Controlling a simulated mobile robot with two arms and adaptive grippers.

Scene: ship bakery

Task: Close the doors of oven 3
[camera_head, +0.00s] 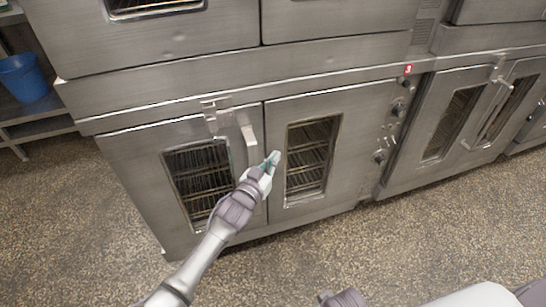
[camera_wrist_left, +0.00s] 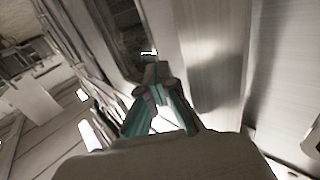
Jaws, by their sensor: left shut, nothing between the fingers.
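Oven 3 is the lower oven beside the red "3" label (camera_head: 408,69). Its left door (camera_head: 145,165) and right door (camera_head: 355,125) each have a window showing wire racks. Both look flush or nearly flush with the front; a small gap cannot be ruled out. A pale upright handle (camera_head: 249,143) is on the left door near the seam. My left gripper (camera_head: 273,158) is shut and empty, at the seam just right of the handle; contact cannot be told. In the left wrist view its teal fingers (camera_wrist_left: 155,75) meet in front of metal panels. My right gripper's fingers are not visible.
Control knobs (camera_head: 398,109) line the oven's right side. Another oven (camera_head: 440,130) stands to the right, and another is stacked above. A blue bucket (camera_head: 24,78) sits on a shelf at far left. The speckled floor (camera_head: 340,245) in front is clear.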

